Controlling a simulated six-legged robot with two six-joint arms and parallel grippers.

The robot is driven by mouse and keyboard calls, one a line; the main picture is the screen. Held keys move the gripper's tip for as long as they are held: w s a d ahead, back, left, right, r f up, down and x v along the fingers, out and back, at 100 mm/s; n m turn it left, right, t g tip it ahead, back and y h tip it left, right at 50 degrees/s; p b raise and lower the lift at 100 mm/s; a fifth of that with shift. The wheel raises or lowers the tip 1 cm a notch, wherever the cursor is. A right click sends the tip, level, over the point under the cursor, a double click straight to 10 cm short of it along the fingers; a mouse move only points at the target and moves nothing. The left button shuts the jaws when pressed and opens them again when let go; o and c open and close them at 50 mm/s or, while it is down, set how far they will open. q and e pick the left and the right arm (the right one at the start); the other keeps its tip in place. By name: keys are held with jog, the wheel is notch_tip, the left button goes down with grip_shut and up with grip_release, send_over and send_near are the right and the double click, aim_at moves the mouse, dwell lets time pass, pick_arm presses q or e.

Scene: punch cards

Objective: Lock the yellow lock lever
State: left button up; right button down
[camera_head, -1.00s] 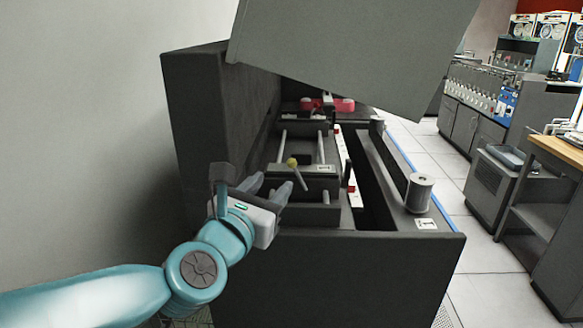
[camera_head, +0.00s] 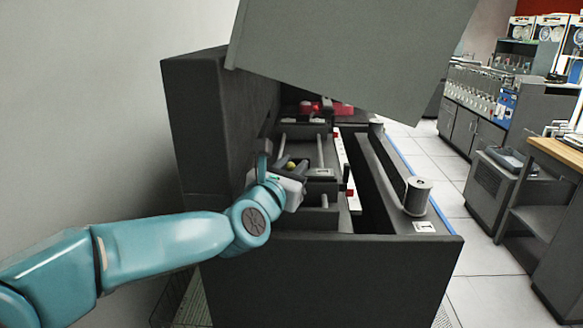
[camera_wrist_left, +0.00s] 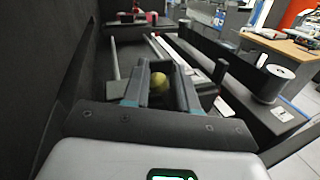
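The yellow lock lever shows its round yellow knob (camera_head: 291,165) inside the open machine, on a dark crossbar block. In the left wrist view the knob (camera_wrist_left: 158,82) sits between the two fingers. My left gripper (camera_head: 294,168) reaches in from the left, with its fingers around the lever. Firm contact cannot be made out. The lever's stem is mostly hidden by the gripper. My right gripper is not in view.
The dark machine cabinet (camera_head: 330,280) has its grey lid (camera_head: 350,55) raised above the arm. Its tall side wall (camera_head: 215,125) stands close left of the gripper. A metal spool (camera_head: 417,195) is on the right ledge. Red parts (camera_head: 340,108) lie at the back.

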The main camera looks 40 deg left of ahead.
pick_arm(q)
jog(key=shift+r, duration=0.1)
grip_shut()
jog(key=shift+w+d+r+m+p, duration=0.25)
jog(key=shift+m+p, duration=0.25)
jog(key=shift+p, duration=0.3)
jog(key=m+p, duration=0.1)
jog(key=d+m+g+p, duration=0.1)
jog(key=p, duration=0.1)
jog(key=shift+w+d+r+m, duration=0.1)
jog(key=shift+w+r+m, duration=0.2)
jog(key=p, duration=0.1)
jog(key=m+g+p, duration=0.1)
jog(key=shift+w+d+p, duration=0.25)
jog(key=shift+d+p, duration=0.05)
jog(key=shift+d, duration=0.05)
jog(key=shift+w+d+f+m+y+p, duration=0.2)
jog(key=shift+d+m+y+p, duration=0.1)
jog(key=shift+m+p, duration=0.35)
